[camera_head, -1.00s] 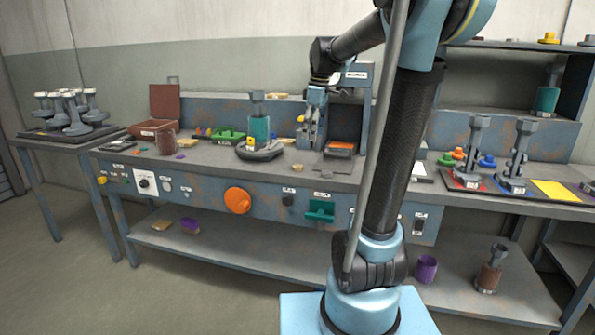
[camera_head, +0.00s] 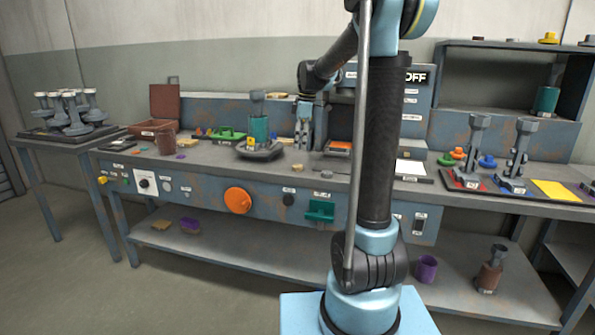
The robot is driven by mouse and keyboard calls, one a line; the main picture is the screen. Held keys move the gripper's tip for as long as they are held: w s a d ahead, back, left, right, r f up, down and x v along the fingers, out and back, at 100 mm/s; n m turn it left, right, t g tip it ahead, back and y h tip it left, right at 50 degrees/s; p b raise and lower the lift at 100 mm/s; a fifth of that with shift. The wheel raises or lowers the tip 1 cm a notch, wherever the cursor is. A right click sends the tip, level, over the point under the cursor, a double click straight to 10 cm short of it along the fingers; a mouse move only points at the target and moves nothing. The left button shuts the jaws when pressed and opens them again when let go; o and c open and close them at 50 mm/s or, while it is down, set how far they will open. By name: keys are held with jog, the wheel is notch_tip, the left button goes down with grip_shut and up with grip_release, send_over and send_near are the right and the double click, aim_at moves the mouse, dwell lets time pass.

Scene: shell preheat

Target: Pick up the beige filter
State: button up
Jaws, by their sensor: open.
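My gripper (camera_head: 302,144) points down over the middle of the workbench (camera_head: 215,158), with its jaws open and nothing seen between them. A small beige piece (camera_head: 297,168) lies near the bench's front edge, just in front of and below the gripper. It looks like the beige filter, but it is too small to be sure.
A teal cylinder (camera_head: 259,130) stands on a grey base left of the gripper. An orange-topped block (camera_head: 338,146) sits to its right. A brown box (camera_head: 151,127) with raised lid is farther left. My arm hides part of the bench and the panel marked OFF (camera_head: 415,77).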

aim_at(298, 166)
jog(key=shift+w+a+f, duration=0.1)
jog(key=shift+a+f, duration=0.05)
jog(key=shift+f, duration=1.4)
jog(key=shift+s+a+f, duration=0.1)
jog(key=shift+a+f, duration=0.1)
jog(key=shift+f, duration=1.3)
jog(key=shift+w+a+f, duration=0.1)
jog(key=shift+a+f, duration=0.05)
jog(key=shift+f, duration=1.4)
jog(key=shift+c, duration=0.6)
jog(key=c, duration=0.7)
